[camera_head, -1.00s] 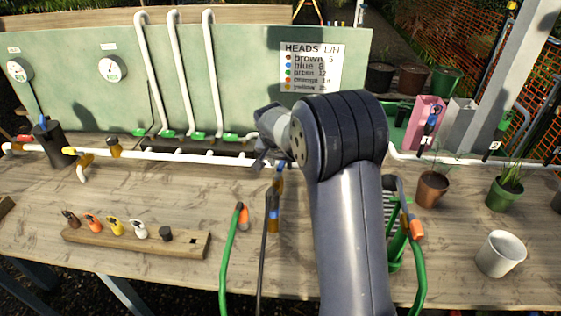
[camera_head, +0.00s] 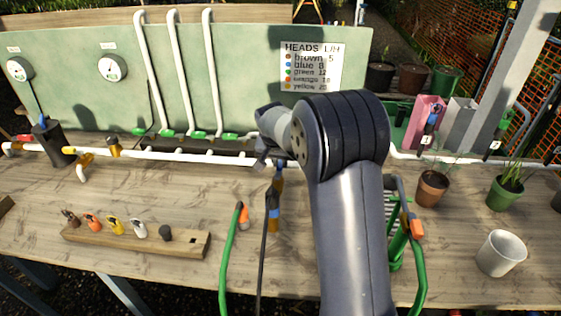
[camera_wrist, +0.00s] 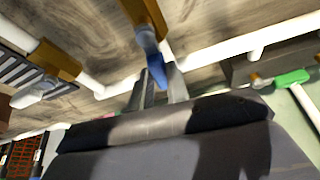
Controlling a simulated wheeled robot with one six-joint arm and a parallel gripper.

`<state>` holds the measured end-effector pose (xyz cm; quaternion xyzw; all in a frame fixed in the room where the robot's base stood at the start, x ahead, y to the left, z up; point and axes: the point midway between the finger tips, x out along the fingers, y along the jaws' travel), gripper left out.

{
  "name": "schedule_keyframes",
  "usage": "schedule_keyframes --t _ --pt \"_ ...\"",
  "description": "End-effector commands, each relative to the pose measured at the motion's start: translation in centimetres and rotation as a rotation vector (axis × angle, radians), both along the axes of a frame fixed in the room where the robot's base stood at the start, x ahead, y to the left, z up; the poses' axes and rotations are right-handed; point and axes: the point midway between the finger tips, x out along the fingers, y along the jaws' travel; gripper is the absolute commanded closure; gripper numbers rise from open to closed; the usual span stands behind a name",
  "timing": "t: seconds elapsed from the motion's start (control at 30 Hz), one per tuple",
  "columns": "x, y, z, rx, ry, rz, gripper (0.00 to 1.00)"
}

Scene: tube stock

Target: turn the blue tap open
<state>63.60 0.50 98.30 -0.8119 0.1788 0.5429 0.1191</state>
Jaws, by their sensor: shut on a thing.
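The blue tap's lever (camera_wrist: 152,58) shows in the wrist view, in front of its brass body (camera_wrist: 143,12). My gripper (camera_wrist: 160,74) has its two grey fingers on either side of the lever's end and is shut on it. In the head view my gripper (camera_head: 264,153) is at the white pipe in the middle of the bench. Only a little blue of the tap (camera_head: 280,165) shows beside it there. My arm hides the area to the right of the tap.
A green hose (camera_head: 232,250) and a dark hose with a blue collar (camera_head: 273,213) stand in front of the tap. A wooden rack (camera_head: 140,241) with several coloured heads lies at left. A white pot (camera_head: 500,254) stands at right. A green panel (camera_head: 240,70) rises behind.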

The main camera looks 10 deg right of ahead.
Motion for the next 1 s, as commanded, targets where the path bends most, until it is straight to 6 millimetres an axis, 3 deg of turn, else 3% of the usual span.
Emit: schedule_keyframes --t 0.23,0.57,0.6,0.87,1.0 --pt "0.16 0.37 0.04 0.001 -0.001 0.117 1.00" --pt "0.19 0.45 0.08 -0.001 -0.002 0.136 1.00" --pt "0.21 0.46 0.09 -0.001 -0.002 0.136 0.83" --pt "0.19 0.46 0.05 0.000 -0.001 0.135 0.62" --pt "0.19 0.45 0.02 0.000 -0.001 0.134 0.62"
